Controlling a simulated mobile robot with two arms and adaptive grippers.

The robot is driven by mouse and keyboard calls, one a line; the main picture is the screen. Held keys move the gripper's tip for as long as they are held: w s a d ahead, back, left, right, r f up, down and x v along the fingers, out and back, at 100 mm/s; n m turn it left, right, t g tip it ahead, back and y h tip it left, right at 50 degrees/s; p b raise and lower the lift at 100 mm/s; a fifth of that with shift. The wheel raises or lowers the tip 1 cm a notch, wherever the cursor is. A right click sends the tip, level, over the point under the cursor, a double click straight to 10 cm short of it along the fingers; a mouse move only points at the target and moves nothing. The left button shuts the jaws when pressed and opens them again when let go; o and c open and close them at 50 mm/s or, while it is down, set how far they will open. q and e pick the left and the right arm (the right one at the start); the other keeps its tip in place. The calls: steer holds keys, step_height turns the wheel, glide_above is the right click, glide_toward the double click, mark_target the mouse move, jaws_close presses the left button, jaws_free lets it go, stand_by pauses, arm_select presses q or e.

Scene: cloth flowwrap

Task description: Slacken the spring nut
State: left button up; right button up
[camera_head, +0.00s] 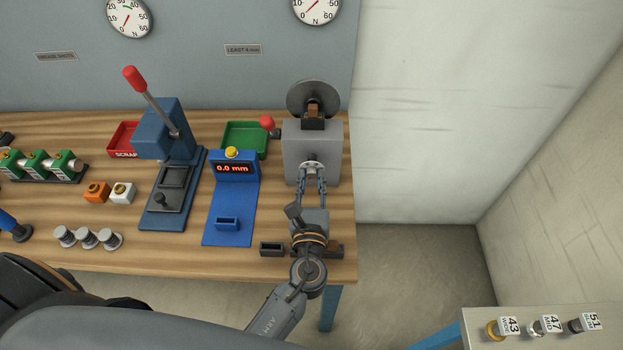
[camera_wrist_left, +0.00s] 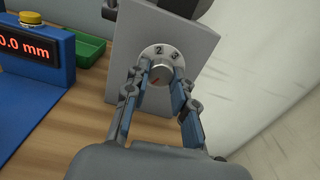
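The spring nut appears to be the round silver knob (camera_wrist_left: 160,73) with a red pointer line, on a pale dial marked 2 and 3. It sits on the front of a grey machine (camera_head: 326,148), and the dial (camera_head: 312,167) also shows in the head view. My left gripper (camera_head: 312,182) faces it from the front. In the left wrist view its blue-padded fingers (camera_wrist_left: 160,88) stand apart, one on each side of the knob, with their tips at its edges. I cannot tell whether they press on it. My right gripper is not in view.
Left of the machine are a blue gauge (camera_head: 231,190) reading 0.0 mm, a green tray (camera_head: 245,138) and a blue lever press (camera_head: 172,150). A red-ball lever (camera_head: 267,122) sticks out near the machine's left side. A wall (camera_head: 440,110) lies to the right.

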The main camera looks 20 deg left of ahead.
arm_select(q)
steer(key=shift+f+n+b, duration=0.1)
steer(key=shift+n+b, duration=0.4)
steer(key=shift+n, duration=0.3)
jaws_close()
steer(key=o, duration=1)
jaws_free()
steer(key=shift+s, duration=0.1)
steer(key=v, duration=1.2)
